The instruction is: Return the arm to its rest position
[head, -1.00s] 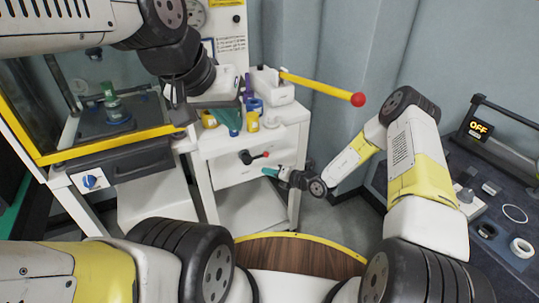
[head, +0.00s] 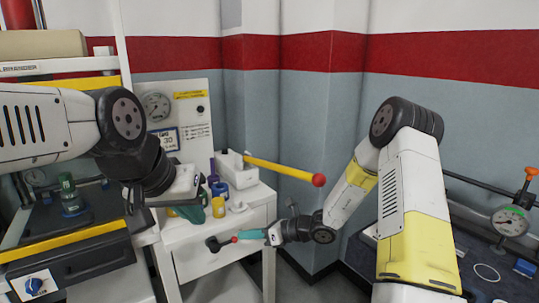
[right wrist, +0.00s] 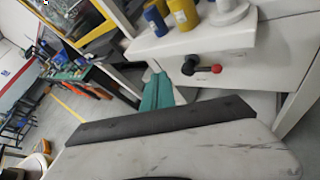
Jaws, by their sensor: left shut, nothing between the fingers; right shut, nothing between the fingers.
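My left gripper (head: 200,208) is shut and empty, its teal fingers pointing down over the white cabinet top among small yellow and blue cylinders. My right gripper (head: 246,235) is shut and empty in front of the white cabinet (head: 203,261), its teal fingers pointing left toward the red-and-black drawer handle (head: 222,241). In the right wrist view its teal fingers (right wrist: 155,95) lie together, apart from that handle (right wrist: 200,67). Neither gripper holds anything.
A press with a yellow lever (head: 285,171) and red knob stands on the cabinet. At left, a green-topped bottle (head: 69,193) stands in a yellow-edged chamber. At right, a dark bench holds a dial gauge (head: 510,222) and a white ring (head: 487,272).

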